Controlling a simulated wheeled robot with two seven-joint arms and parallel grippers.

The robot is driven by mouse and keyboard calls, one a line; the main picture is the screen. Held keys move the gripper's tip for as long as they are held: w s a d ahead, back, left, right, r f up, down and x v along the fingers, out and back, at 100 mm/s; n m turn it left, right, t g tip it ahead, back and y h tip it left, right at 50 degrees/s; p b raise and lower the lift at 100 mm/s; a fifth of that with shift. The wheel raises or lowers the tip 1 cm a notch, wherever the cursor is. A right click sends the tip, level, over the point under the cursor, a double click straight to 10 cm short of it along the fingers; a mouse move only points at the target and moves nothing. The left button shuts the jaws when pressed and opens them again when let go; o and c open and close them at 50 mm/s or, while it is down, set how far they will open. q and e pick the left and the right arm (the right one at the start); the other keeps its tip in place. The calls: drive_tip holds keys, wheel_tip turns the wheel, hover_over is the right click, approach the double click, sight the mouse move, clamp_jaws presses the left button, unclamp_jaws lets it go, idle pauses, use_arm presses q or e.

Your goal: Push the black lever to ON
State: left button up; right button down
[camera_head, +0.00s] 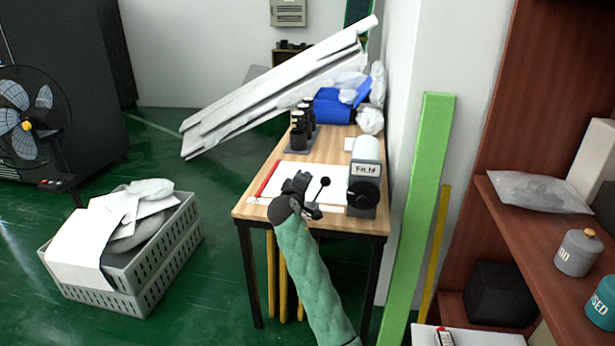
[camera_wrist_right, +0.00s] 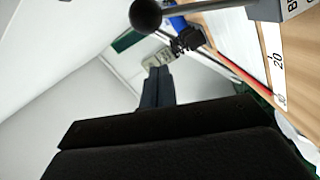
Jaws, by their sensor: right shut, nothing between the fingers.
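The black lever is a round black knob (camera_head: 325,181) on a thin rod, left of the film machine (camera_head: 364,188) on the wooden table. In the right wrist view the knob (camera_wrist_right: 146,15) and its metal rod are near the top edge. My right gripper (camera_head: 298,184) is shut and empty, just left of the knob in the head view. Its dark fingers (camera_wrist_right: 165,128) fill the lower part of the wrist view, with a visible gap to the knob. ON markings are not readable. My left gripper is out of view.
A white sheet and a red strip (camera_head: 268,178) lie on the table (camera_head: 283,150). Dark bottles (camera_head: 300,132) and a blue bin (camera_head: 332,108) stand farther back. A green post (camera_head: 424,200) and shelves (camera_head: 535,205) are on the right. A grey crate (camera_head: 150,258) stands on the floor.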

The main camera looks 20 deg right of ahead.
drive_tip(key=v, duration=0.6)
drive_tip(key=shift+a, duration=0.25)
